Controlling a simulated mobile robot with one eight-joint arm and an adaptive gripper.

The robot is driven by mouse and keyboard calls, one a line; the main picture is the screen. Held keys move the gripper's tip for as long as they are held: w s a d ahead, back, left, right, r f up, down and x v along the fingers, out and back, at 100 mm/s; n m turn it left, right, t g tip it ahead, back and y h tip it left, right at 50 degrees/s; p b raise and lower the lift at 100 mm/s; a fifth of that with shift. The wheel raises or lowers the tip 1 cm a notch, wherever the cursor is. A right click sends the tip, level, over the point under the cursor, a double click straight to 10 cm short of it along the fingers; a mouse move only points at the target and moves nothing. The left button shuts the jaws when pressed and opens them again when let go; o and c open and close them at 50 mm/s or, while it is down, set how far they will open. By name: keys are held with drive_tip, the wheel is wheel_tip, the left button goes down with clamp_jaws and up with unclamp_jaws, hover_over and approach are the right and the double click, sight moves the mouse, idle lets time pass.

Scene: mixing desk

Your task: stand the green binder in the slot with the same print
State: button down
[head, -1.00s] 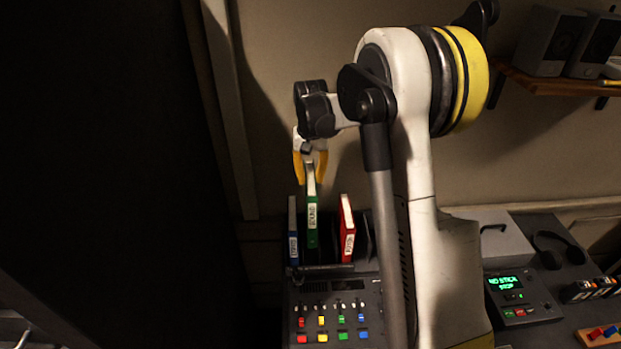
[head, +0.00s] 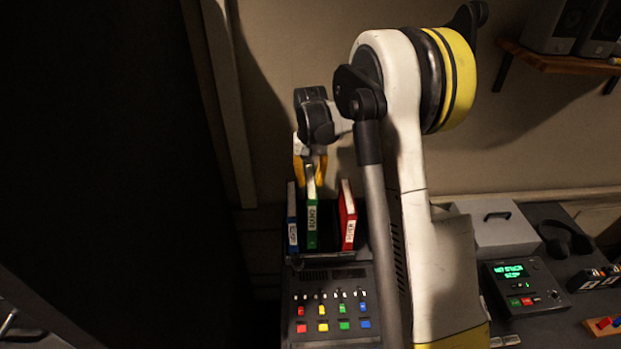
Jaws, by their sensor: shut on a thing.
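The green binder (head: 312,232) stands upright with a white printed label on its spine; the print is too small to read surely. My gripper (head: 311,178) is shut on its top edge from above. The binder is between a blue binder (head: 292,230) on the left and a red binder (head: 347,222) on the right, which leans slightly. They stand in a dark rack (head: 361,232) behind the mixing desk. The binder's lower end is at the rack; I cannot tell whether it rests on the rack floor. Prints on the slots cannot be made out.
The mixing desk (head: 331,292) with coloured buttons lies in front of the rack. To the right are a grey box (head: 493,233), headphones (head: 566,240) and a unit with a green display (head: 522,285). A wall shelf (head: 560,58) with speakers is at upper right.

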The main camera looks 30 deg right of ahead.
wheel_tip(320, 180, down, 6)
drive_tip(key=b, duration=0.3)
idle(0.3)
drive_tip(key=shift+f+b, duration=0.4)
drive_tip(key=shift+b, duration=0.15)
idle(1.6)
drive_tip(key=c, duration=1.2)
unclamp_jaws()
drive_tip(key=shift+s, duration=0.1)
drive_tip(key=shift+r, duration=0.1)
